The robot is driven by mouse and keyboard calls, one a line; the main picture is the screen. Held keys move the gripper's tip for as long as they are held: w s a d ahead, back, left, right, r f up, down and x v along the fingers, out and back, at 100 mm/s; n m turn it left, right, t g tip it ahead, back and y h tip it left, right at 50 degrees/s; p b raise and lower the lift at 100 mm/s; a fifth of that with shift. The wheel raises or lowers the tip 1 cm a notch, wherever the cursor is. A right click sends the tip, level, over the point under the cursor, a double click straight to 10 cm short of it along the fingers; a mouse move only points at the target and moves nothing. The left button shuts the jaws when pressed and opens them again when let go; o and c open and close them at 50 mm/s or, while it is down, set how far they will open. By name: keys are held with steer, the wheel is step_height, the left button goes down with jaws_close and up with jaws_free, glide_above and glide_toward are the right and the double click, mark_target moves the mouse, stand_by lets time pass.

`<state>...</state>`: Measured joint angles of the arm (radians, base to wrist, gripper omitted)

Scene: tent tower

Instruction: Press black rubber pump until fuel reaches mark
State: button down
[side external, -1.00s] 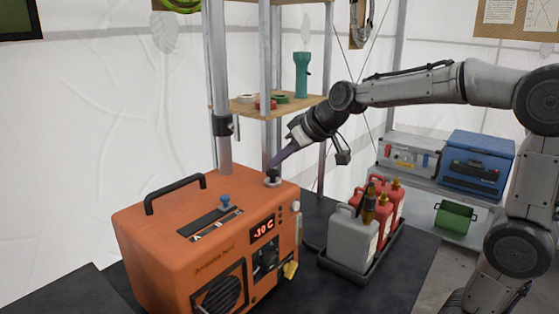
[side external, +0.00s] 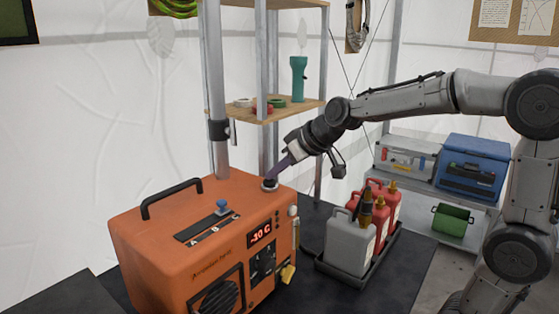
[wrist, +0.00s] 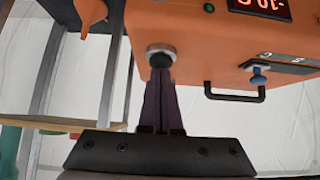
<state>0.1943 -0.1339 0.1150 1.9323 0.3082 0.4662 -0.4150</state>
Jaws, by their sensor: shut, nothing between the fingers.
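The black rubber pump (side external: 270,184) sits in a metal collar on the top right corner of the orange heater box (side external: 160,230). My gripper (side external: 271,178) is shut and empty, its fingertips pointing down onto the pump and apparently touching it. In the wrist view the fingertips (wrist: 160,74) meet the pump (wrist: 160,57), and they hide part of it. The pump looks pressed low in the side view. The display on the box reads -10 C. I cannot make out a fuel level or a mark in either view.
A black tray (side external: 345,275) with a grey can (side external: 350,240) and red cans (side external: 385,205) stands right of the box. A metal pole (side external: 216,120) and a wooden shelf (side external: 275,112) rise behind it. A black handle (side external: 171,196) and a blue knob (side external: 222,206) stick up from the box.

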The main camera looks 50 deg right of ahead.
mark_target(278, 192)
steer(key=r, duration=0.4)
steer(key=shift+s+r, duration=0.2)
steer(key=shift+r, duration=0.15)
steer(key=v, duration=0.9)
steer(key=shift+s, duration=0.15)
stand_by(0.4)
steer(key=s+a+f+n, duration=0.1)
steer(key=s+a+f, duration=0.4)
steer(key=s, duration=0.4)
steer(key=s+f+m+g, duration=0.1)
steer(key=s+f+g, duration=0.2)
steer(key=s+f, duration=0.8)
step_height(278, 192, down, 2)
steer(key=shift+a+f, duration=0.1)
steer(key=shift+a, duration=0.15)
